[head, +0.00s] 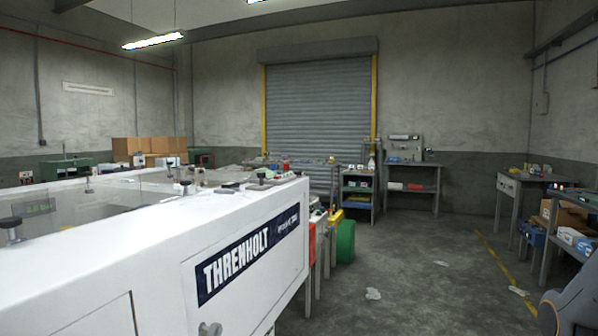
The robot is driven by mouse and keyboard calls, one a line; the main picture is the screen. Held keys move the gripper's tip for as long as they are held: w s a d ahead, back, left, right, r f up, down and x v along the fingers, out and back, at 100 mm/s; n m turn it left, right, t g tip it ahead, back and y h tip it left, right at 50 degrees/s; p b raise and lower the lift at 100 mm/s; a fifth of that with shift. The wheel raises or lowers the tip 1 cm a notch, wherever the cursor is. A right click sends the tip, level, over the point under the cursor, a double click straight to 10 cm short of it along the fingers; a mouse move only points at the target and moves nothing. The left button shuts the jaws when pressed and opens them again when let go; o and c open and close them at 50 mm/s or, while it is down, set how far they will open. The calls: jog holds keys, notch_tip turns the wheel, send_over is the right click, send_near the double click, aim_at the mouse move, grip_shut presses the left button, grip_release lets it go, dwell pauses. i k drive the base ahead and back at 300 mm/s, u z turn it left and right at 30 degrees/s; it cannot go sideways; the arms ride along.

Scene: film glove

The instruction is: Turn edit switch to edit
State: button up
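A large white machine (150,240) with a dark blue THRENHOLT label (248,258) fills the left and lower left. I cannot make out any switch marked edit on it. A black knob on a post (12,228) stands on its top at the left edge, and a smaller dark knob (185,184) stands farther back. A round silver-grey knob (210,329) sits low on its side panel, cut by the bottom edge. My gripper is not in view.
Open concrete floor (420,270) lies right of the machine, with a few pale scraps (373,293) on it. A green rounded object (345,241) stands beyond the machine's corner. Workbenches (525,182) line the right. A closed roller shutter (318,115) is at the back.

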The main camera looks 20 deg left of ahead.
aim_at(260, 176)
jog(key=z, duration=0.15)
jog(key=i, duration=0.6)
jog(key=u, duration=0.6)
jog(key=i, duration=0.6)
jog(key=u, duration=0.65)
